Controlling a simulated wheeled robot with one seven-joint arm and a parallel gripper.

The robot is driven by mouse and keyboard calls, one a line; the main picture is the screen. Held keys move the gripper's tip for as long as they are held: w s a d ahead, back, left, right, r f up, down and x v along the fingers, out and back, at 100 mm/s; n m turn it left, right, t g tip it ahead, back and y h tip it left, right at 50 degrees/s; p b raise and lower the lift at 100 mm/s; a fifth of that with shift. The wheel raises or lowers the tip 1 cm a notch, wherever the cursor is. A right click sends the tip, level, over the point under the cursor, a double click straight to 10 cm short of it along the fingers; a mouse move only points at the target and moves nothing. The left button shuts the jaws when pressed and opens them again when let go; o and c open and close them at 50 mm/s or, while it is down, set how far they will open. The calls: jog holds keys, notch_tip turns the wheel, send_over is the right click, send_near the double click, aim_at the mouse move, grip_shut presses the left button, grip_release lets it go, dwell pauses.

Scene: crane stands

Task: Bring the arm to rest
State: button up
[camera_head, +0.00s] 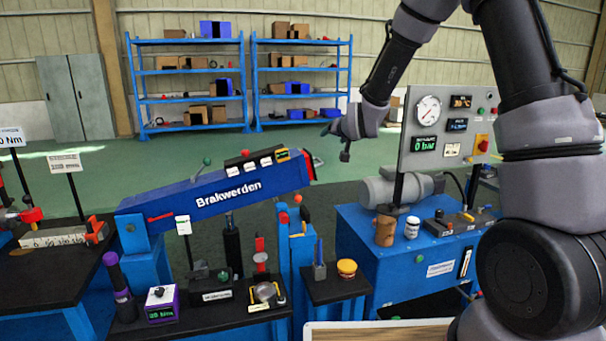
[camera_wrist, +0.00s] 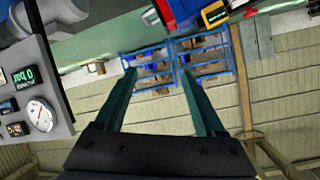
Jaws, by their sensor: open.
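My arm comes in from the right and reaches up out of the top of the head view, then its forearm hangs down near the middle. My gripper (camera_head: 334,142) is at its end, in the air between the blue Brakwerden crane boom (camera_head: 225,190) and the grey gauge panel (camera_head: 446,135). In the wrist view my gripper (camera_wrist: 156,75) has its two long fingers apart, with nothing between them. The gauge panel (camera_wrist: 30,90) shows at the left there, and a bit of the boom's end (camera_wrist: 185,10) at the top.
Blue shelves (camera_head: 190,85) with boxes stand far behind. The blue pump bench (camera_head: 385,235) is at the right, with a brown cup (camera_head: 385,230) on it. A black tool table (camera_head: 200,318) is in front, with a yellow jar (camera_head: 346,268) to its right. Open green floor lies behind the boom.

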jog(key=s+d+r+g, duration=0.2)
jog(key=s+d+r, duration=0.4)
jog(key=s+r, duration=0.2)
jog(key=s+d+r+m+g, duration=0.1)
jog(key=s+d, duration=0.2)
jog(key=s, duration=0.7)
jog(key=s+d+r+g, duration=0.1)
jog(key=s+d+r, duration=0.1)
jog(key=s, duration=0.8)
jog(key=s+d+r+m+g, duration=0.1)
jog(key=s+d, duration=0.3)
jog(key=s, duration=0.6)
jog(key=shift+s+r+m+g+h, duration=0.2)
jog(key=shift+r+m+g+h, duration=0.15)
jog(key=shift+r+g, duration=0.3)
jog(key=shift+w+a+r, duration=0.1)
jog(key=shift+w+a, duration=0.05)
